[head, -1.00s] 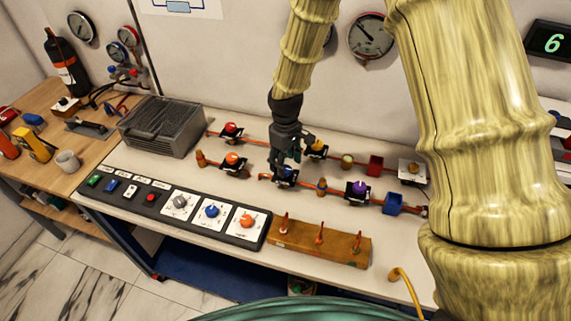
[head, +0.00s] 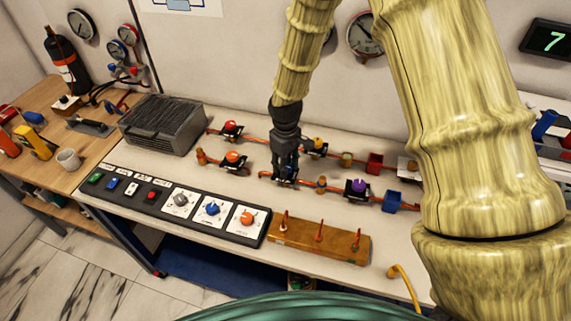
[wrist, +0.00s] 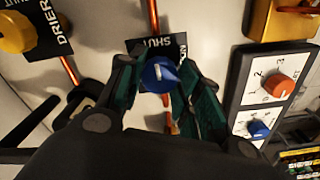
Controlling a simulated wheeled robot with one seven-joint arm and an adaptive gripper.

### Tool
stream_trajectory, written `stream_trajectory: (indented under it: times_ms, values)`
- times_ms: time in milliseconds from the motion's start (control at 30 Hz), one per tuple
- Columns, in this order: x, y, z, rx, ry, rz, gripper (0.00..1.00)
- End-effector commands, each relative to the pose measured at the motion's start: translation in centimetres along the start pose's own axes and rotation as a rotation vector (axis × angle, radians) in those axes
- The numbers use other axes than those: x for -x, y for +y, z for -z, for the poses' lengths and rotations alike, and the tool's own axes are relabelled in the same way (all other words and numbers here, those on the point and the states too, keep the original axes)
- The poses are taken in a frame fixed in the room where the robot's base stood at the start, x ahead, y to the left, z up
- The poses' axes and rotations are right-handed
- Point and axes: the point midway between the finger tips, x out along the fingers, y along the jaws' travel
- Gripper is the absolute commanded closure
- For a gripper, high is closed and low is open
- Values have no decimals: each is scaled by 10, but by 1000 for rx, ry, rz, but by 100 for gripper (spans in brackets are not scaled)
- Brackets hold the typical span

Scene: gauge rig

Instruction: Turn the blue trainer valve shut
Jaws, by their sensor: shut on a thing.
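The blue trainer valve shows in the wrist view as a blue knob (wrist: 160,74) with a pale pointer stripe, over a black label plate (wrist: 178,47) reading SHUT and, partly covered, another word. My gripper (wrist: 158,80) has its green-padded fingers on either side of the knob, closed on it. In the head view my gripper (head: 285,170) points down at the valve on the front copper pipe, and its fingers hide most of the blue knob. The stripe runs roughly up and down in the wrist view, toward the SHUT side.
A purple-knobbed valve (head: 357,186) stands to the right on the same pipe, and an orange-knobbed valve (head: 232,157) to the left. A yellow-knobbed valve (head: 317,144) is close behind.

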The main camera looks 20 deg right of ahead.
Motion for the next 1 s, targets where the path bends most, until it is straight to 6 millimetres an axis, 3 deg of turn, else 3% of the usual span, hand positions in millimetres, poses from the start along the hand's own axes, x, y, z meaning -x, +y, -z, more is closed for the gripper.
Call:
stream_trajectory:
  times_ms: [400, 433, 567, 1000]
  values:
    - [0, 0, 0, -59, 0, 0, 90]
    - [0, 0, 0, -59, 0, 0, 64]
    - [0, 0, 0, -59, 0, 0, 43]
    - [8, 1, 1, -58, 2, -1, 43]
